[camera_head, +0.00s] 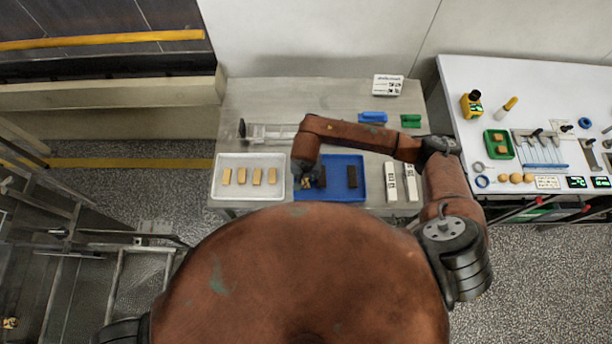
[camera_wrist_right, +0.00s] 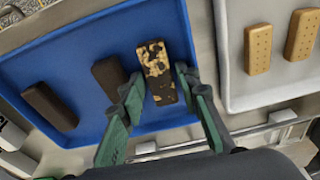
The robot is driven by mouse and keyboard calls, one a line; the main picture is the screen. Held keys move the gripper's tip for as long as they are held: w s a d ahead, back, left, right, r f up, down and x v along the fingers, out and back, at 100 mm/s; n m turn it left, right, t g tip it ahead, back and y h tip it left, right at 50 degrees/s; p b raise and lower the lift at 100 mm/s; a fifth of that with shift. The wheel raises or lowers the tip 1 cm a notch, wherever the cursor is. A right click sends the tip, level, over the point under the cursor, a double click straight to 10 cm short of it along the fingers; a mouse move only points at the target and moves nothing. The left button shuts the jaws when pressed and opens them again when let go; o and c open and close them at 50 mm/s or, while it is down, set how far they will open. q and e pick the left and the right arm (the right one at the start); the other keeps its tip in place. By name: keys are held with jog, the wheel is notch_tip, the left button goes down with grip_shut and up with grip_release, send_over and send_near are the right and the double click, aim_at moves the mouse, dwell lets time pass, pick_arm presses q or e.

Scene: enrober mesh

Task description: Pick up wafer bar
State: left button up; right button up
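Several tan bars (camera_head: 242,176) that look like wafers or biscuits lie on a white tray (camera_head: 250,195); two show dotted tops in the wrist view (camera_wrist_right: 258,48). A blue tray (camera_head: 343,160) beside it holds two dark brown bars (camera_wrist_right: 50,107) and a dark bar topped with pale pieces (camera_wrist_right: 157,72). I cannot tell which kind the task calls the wafer bar. My right gripper (camera_wrist_right: 160,90) is low over the blue tray, at its white-tray side. Its fingers are apart, on either side of the topped bar's near end. Contact is unclear. My left gripper is out of view.
Two white labelled boxes (camera_head: 391,182) lie right of the blue tray. Blue (camera_head: 372,117) and green (camera_head: 410,121) items and a sign (camera_head: 387,85) are at the back. A white side table (camera_head: 500,85) holds tools and a green tray (camera_head: 498,144).

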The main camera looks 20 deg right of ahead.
jog(key=shift+f+b, duration=0.2)
jog(key=shift+b, duration=0.2)
dwell(0.4)
jog(key=shift+c, duration=0.2)
jog(key=c, duration=0.6)
